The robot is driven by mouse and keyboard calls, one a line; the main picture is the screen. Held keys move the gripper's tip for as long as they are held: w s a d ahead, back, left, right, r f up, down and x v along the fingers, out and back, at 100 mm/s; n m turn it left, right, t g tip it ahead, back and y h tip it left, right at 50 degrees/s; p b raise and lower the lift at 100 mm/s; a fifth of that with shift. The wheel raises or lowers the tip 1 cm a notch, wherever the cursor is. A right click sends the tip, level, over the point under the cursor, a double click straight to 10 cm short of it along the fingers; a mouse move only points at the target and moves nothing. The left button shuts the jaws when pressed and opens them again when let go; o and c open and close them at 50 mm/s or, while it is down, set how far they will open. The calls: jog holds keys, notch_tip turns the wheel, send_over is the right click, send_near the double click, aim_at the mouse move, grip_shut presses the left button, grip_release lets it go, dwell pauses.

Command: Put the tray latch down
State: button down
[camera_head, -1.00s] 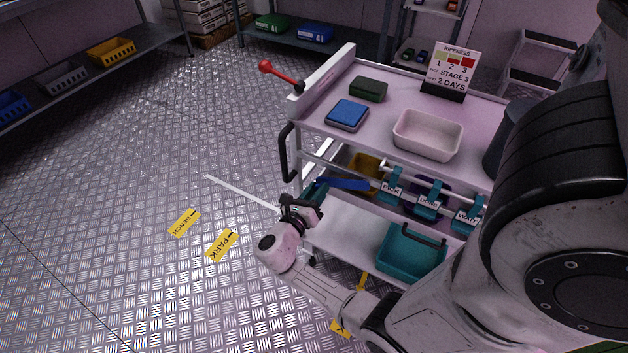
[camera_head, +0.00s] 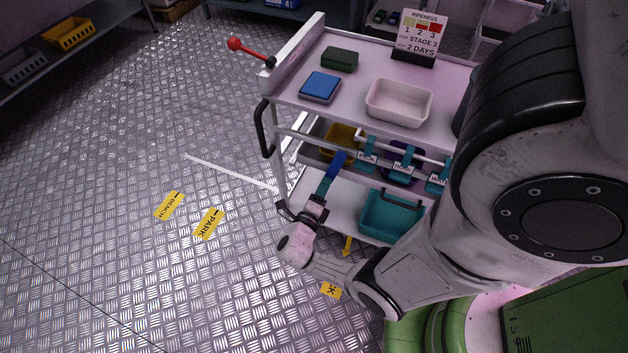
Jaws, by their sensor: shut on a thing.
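The tray latch (camera_head: 334,167) appears to be the blue bar at the left end of the cart's middle level. It slants from its upper right end down to a teal end at my gripper. My gripper (camera_head: 311,208) is shut on that lower end, by the cart's left front corner post, near the lower shelf. The fingers are small and dark here, so the exact contact is hard to see.
The white cart (camera_head: 341,90) carries a blue box (camera_head: 320,87), a dark green box (camera_head: 340,59), a pale tray (camera_head: 399,103) and a ripeness sign (camera_head: 420,36). A teal bin (camera_head: 391,215) sits on the lower shelf. The floor at left is clear.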

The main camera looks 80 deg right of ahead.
jog(key=shift+s+a+f+n+p, duration=0.15)
jog(key=shift+s+a+n+p, duration=0.1)
jog(key=shift+s+n, duration=0.5)
jog(key=shift+s+a+f+n+p, duration=0.1)
jog(key=shift+s+n+p, duration=0.15)
jog(key=shift+s+n, duration=0.5)
jog(key=shift+s, duration=0.1)
jog(key=c, duration=0.9)
grip_release()
jog(key=shift+o, duration=0.2)
jog(key=p+v, duration=0.1)
jog(key=v, duration=1)
